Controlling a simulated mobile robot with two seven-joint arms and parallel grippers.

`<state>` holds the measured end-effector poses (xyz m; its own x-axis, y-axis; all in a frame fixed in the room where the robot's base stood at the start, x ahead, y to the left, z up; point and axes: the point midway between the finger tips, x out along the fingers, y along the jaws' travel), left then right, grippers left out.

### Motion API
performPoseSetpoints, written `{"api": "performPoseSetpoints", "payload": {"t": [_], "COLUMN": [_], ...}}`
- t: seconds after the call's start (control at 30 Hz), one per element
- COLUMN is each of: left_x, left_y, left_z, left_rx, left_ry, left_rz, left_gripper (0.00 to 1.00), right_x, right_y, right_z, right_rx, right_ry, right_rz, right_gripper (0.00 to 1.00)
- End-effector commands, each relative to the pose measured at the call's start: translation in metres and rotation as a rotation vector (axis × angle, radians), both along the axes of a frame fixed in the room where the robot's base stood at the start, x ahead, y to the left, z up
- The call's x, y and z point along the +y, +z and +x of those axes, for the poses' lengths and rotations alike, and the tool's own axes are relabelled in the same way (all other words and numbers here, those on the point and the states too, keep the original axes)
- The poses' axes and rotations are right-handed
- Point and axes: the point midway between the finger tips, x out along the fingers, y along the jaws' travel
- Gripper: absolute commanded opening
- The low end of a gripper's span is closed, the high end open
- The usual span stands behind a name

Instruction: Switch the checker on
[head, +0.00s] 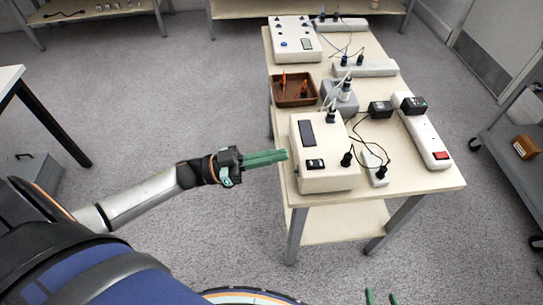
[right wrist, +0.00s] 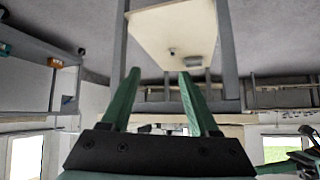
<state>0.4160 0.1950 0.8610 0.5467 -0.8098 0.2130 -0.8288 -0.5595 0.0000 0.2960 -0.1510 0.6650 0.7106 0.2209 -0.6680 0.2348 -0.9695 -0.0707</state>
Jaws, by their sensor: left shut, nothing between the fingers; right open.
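A cream box that looks like the checker (head: 339,174) stands on the near part of the table, with a dark display (head: 307,134) and a black switch (head: 316,164) on its top. The switch's position is too small to tell. My left gripper (head: 285,156) is shut and empty, its green fingers pointing right at the box's left side. Its tips are very close to the box edge; I cannot tell if they touch. My right gripper (head: 381,297) is low at the bottom edge. It is open and empty in the right wrist view (right wrist: 160,75).
The table (head: 421,179) also holds a power strip (head: 428,136) with a red switch, black adapters and cables right of the box. A brown tray (head: 294,102) and another cream device (head: 294,52) are farther back. A grey cart (head: 507,125) stands right. Floor left of the table is clear.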

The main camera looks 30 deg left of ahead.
Motion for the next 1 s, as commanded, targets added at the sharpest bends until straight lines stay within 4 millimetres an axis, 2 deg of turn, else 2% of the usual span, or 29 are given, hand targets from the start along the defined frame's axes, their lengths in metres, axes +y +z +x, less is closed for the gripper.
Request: {"api": "performPoseSetpoints", "payload": {"t": [0.3, 0.4, 0.53, 1.0], "left_x": [-0.056, -0.053, -0.051, -0.05], "left_y": [0.018, -0.006, -0.019, -0.026], "left_z": [0.038, 0.036, 0.035, 0.034], "left_rx": [-0.005, 0.004, 0.002, 0.0], "left_ry": [-0.001, 0.002, 0.002, 0.0], "left_rz": [-0.003, -0.002, 0.0, 0.0], "left_gripper": [0.0, 0.0, 0.0, 0.0], "right_x": [-0.004, -0.005, -0.004, 0.0], "right_y": [0.001, -0.007, -0.01, 0.0], "right_z": [-0.005, -0.006, -0.006, 0.003], "right_rx": [0.009, 0.011, 0.017, -0.007], "right_ry": [-0.007, -0.007, -0.005, 0.0], "right_rz": [-0.008, -0.007, -0.006, 0.001], "right_gripper": [0.61, 0.61, 0.61, 0.61]}}
